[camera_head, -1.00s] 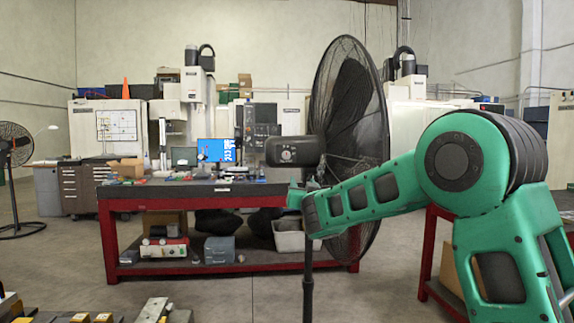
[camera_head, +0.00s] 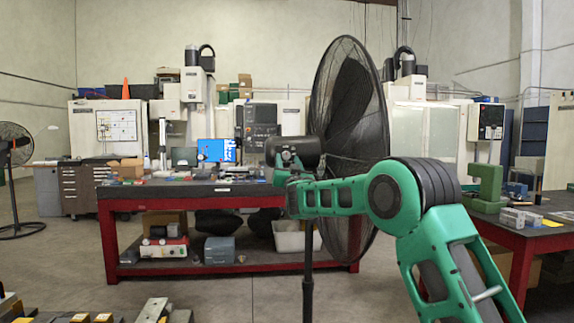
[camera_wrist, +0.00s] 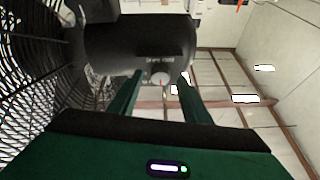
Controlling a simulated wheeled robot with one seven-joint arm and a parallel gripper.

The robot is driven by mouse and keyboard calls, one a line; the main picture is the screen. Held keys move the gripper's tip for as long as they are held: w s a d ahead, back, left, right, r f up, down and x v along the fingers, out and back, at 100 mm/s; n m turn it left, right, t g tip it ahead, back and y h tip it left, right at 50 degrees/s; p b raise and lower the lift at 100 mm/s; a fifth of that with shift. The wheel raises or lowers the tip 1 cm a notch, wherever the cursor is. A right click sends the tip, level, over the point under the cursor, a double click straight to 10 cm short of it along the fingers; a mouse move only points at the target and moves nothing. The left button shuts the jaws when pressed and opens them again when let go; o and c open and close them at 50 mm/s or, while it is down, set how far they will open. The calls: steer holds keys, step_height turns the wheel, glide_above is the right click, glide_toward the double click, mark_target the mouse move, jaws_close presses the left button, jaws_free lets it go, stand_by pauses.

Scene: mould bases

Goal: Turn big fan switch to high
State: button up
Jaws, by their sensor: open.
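The big fan (camera_head: 348,120) stands in the middle of the head view, with its round black cage seen nearly edge-on and its motor housing (camera_head: 280,148) to the left of the cage. In the wrist view the dark motor housing (camera_wrist: 135,42) fills the upper middle. The pale round switch knob (camera_wrist: 160,78), with a small red mark, is on the housing. My gripper (camera_wrist: 158,82) is open and empty, its two green fingers on either side of the knob. Whether the fingers touch the housing or knob cannot be told. In the head view my arm partly covers the housing.
A red-framed workbench (camera_head: 225,190) with a monitor (camera_head: 213,150) and small parts stands behind the fan. Another red table (camera_head: 535,235) stands at the right, behind my arm. A smaller fan (camera_head: 15,160) is at the far left. The fan's wire cage (camera_wrist: 35,85) is close on the left in the wrist view.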

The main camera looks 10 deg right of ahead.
steer(key=shift+w+r, duration=0.25)
steer(key=shift+w, duration=0.4)
steer(key=c, duration=1)
steer(key=shift+c, duration=0.2)
